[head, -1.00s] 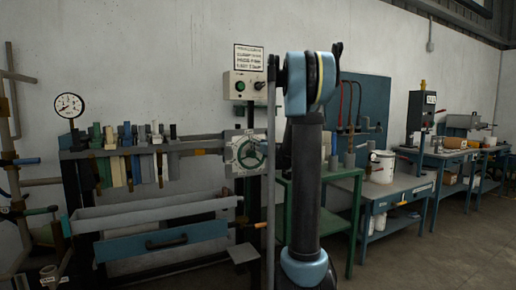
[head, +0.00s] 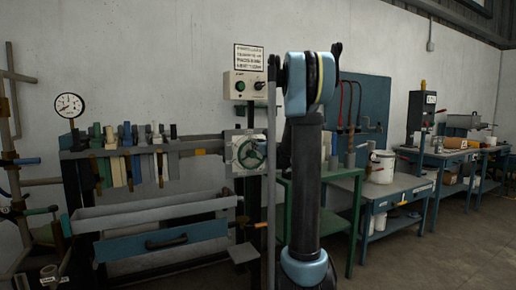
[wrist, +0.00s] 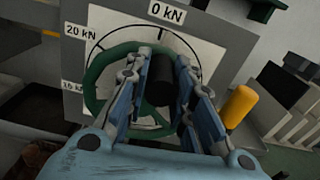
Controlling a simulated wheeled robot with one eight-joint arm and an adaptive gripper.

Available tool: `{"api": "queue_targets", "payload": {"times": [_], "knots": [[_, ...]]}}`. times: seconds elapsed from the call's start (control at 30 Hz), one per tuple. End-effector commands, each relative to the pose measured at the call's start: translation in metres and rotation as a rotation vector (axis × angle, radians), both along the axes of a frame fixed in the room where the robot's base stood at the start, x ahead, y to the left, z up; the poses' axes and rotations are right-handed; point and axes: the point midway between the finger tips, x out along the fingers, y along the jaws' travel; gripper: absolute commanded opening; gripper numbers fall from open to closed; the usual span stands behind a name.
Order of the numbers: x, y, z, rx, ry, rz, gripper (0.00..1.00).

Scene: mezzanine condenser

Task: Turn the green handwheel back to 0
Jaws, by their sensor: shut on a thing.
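The green handwheel (wrist: 97,75) fills the middle of the wrist view, in front of a pale plate marked "0 kN" at the top and "20 kN" at upper left. A third label at the left is partly cut off. The handwheel also shows small in the head view (head: 248,153). My gripper (wrist: 160,88) has its blue fingers on either side of a black cylindrical grip (wrist: 160,78) in front of the wheel, and is shut on it. The fingers hide much of the wheel's right and lower parts. In the head view I cannot make out my fingertips.
A yellow cylinder (wrist: 239,106) stands just right of my gripper in the wrist view. A round gauge (head: 69,105) is at the left. A control box (head: 250,86) is above the wheel. A green stand (head: 345,200) and a blue bench (head: 395,197) are to the right.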

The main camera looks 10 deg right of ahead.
Motion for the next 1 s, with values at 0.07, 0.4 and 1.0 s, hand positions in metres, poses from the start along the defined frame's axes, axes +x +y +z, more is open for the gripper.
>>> {"api": "queue_targets", "payload": {"times": [0.07,0.4,1.0], "knots": [[-0.001,0.001,0.000,-0.013,-0.004,0.000,0.00],[-0.001,0.001,0.000,-0.012,-0.004,0.000,0.43],[-0.029,-0.009,0.000,-0.011,-0.004,-0.002,0.43]]}}
